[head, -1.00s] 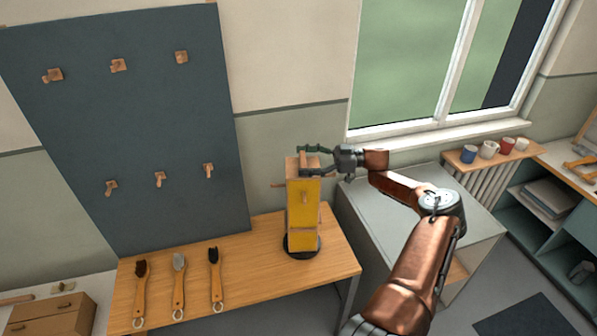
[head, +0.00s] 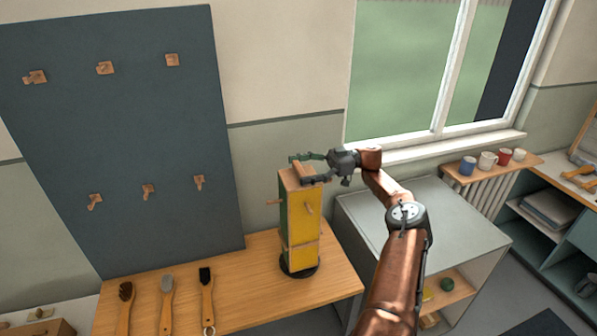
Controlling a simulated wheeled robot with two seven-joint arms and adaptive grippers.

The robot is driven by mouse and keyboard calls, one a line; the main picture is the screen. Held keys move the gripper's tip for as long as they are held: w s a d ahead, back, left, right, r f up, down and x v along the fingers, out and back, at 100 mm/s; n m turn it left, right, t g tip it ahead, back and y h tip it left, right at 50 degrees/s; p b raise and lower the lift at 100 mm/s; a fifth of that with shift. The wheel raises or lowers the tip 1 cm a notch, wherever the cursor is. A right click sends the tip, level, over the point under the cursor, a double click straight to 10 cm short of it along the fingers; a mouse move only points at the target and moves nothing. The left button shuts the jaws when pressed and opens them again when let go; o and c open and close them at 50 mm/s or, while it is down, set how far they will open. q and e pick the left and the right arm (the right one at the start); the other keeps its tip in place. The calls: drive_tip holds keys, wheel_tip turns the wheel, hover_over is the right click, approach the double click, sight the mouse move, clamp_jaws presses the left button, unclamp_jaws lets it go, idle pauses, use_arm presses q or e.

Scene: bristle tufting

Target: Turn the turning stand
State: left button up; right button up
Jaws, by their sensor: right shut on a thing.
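The turning stand (head: 304,228) is a tall block on a round black base (head: 299,271), upright near the right end of the wooden table. Its yellow face points front right and a narrow green face (head: 284,217) shows at its left. Wooden pegs stick out of its sides. My right gripper (head: 300,169) reaches in from the right over the top of the stand. It is shut on the wooden grip (head: 304,171) at the top, one finger behind and one in front. My left gripper is not in view.
Several brushes, one of them grey (head: 167,290), lie on the wooden table (head: 245,262) left of the stand. A dark board (head: 125,140) with wooden pegs stands behind. A grey cabinet (head: 440,225) is to the right. Mugs (head: 487,161) stand on a shelf below the window.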

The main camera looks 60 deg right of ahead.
drive_tip(key=o, duration=1.7)
wheel_tip(320, 180, up, 10)
